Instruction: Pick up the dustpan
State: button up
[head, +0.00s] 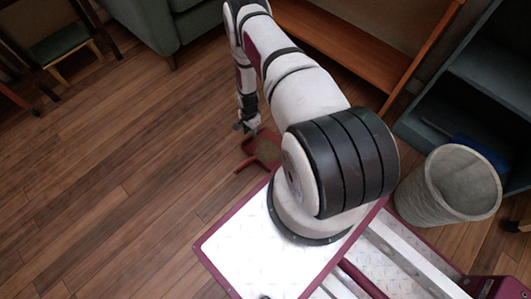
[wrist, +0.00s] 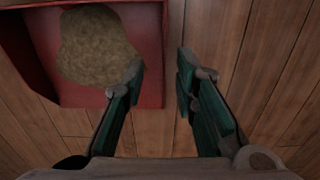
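The dustpan (head: 264,150) is red and lies on the wooden floor, partly hidden behind my arm in the head view. In the wrist view the dustpan (wrist: 150,70) fills the upper left, with a brownish clump (wrist: 95,45) on its pan. My gripper (wrist: 160,80) is open, with a gap between its two fingers. The left finger overlaps the dustpan's near right part in the picture, and the right finger is over bare floor. In the head view my gripper (head: 246,126) is just above the dustpan. I cannot tell whether it touches it.
A grey bin (head: 449,185) stands at the right, beside my base. A wooden shelf unit (head: 345,45) and a dark shelf (head: 470,100) line the back right. A green armchair (head: 165,22) and a chair (head: 62,45) are at the back left. The floor at left is clear.

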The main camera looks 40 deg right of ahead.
aim_at(251, 136)
jog(key=shift+w+f+b, duration=0.15)
jog(key=shift+f+b, duration=0.7)
jog(key=shift+f, duration=0.5)
jog(key=shift+w+f+b, duration=0.1)
jog(key=shift+f+b, duration=0.75)
jog(key=shift+f, duration=0.5)
jog(key=shift+r, duration=0.1)
grip_shut()
